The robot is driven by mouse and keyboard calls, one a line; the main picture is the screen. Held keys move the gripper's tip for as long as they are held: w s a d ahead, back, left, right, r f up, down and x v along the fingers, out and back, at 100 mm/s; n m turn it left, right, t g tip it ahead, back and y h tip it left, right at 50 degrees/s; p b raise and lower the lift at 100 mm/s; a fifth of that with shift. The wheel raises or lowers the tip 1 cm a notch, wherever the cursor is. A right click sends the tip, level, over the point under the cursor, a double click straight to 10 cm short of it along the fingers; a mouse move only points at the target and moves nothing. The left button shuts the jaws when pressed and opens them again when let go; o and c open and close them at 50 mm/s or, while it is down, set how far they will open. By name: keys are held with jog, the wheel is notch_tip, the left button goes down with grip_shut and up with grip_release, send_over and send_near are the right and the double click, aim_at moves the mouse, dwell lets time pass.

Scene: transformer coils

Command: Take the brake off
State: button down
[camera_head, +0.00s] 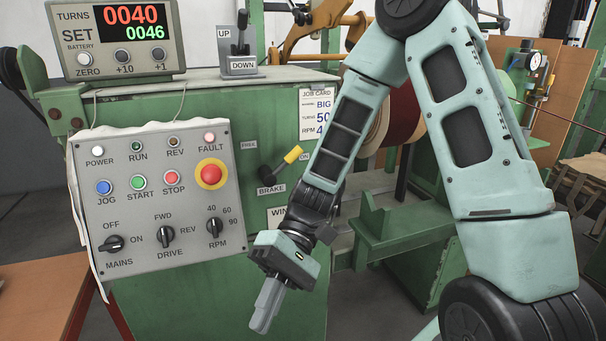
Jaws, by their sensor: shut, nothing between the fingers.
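The brake lever (280,167) is on the front of the green machine, over a BRAKE label. It has a black hub and arm and a yellow grip that points up and right. A FREE label (249,145) is up and left of it, and an ON label at the right is partly hidden by my arm. The yellow grip points toward the ON side. My gripper (265,318) is shut and empty, below the lever and apart from it, with its fingers pointing down and slightly left.
A grey control panel (160,215) with knobs, buttons and a red emergency stop (211,173) stands left of my gripper. A counter display (118,38) and an UP/DOWN lever (240,50) are on top. My arm covers part of the coil and machine at right.

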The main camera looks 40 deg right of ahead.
jog(key=w+d+r+m+t+y, duration=0.2)
jog(key=w+d+m+t+y, duration=0.8)
jog(key=w+d+t, duration=0.75)
jog(key=d+m+t+h, duration=0.8)
jog(key=d+t, duration=0.3)
jog(key=shift+s+d+f+h, duration=0.15)
jog(key=shift+d+f+h, duration=0.15)
jog(key=shift+d+f, duration=0.1)
jog(key=shift+t, duration=0.25)
